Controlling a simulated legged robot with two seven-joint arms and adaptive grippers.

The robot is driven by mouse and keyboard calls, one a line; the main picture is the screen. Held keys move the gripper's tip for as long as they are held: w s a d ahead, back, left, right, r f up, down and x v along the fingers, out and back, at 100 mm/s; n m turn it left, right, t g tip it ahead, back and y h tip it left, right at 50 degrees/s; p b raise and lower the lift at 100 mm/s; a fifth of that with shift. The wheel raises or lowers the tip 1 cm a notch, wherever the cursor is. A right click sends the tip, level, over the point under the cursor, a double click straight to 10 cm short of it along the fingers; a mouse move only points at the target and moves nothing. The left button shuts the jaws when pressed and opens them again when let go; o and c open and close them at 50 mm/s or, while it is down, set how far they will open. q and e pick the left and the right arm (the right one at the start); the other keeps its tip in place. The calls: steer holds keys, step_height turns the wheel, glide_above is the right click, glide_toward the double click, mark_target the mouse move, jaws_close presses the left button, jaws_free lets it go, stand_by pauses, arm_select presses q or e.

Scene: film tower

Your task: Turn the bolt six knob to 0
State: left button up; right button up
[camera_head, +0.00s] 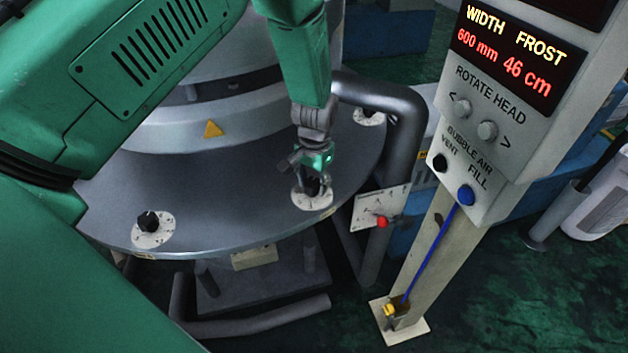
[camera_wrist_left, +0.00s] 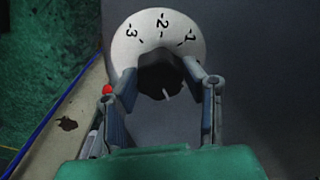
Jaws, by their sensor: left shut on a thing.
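A black knob (camera_head: 312,188) sits on a round white dial plate (camera_head: 313,204) near the front rim of the grey round table. My left gripper (camera_head: 309,178) reaches down from above and is shut on this knob. In the left wrist view the knob (camera_wrist_left: 161,72) lies between both fingers, partly covered by them. The dial plate (camera_wrist_left: 160,28) there shows the marks 3, 2 and 1. A short white line on the knob points toward the gripper, away from those marks. The rest of the dial and any bolt number are hidden or unreadable. My right gripper is not in view.
Another black knob (camera_head: 148,221) is at the left on the table, and a further one (camera_head: 369,115) is at the back right. A red-handled part (camera_head: 382,221) on a plate is just right of the rim. A control panel (camera_head: 488,110) stands at the right.

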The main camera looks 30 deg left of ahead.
mark_target(314, 180)
arm_select(q)
steer(key=n, duration=0.3)
steer(key=n+p, duration=0.1)
steer(key=n, duration=0.2)
steer(key=shift+w+a+r+n, duration=0.1)
steer(key=shift+a+n, duration=0.05)
steer(key=shift+n, duration=0.15)
steer(key=n, duration=0.5)
steer(key=shift+n, duration=0.3)
steer(key=o, duration=1.1)
steer(key=shift+o, duration=0.2)
steer(key=shift+r, duration=0.15)
step_height(314, 180, up, 12)
steer(key=shift+w+f, duration=0.15)
steer(key=shift+f, duration=0.1)
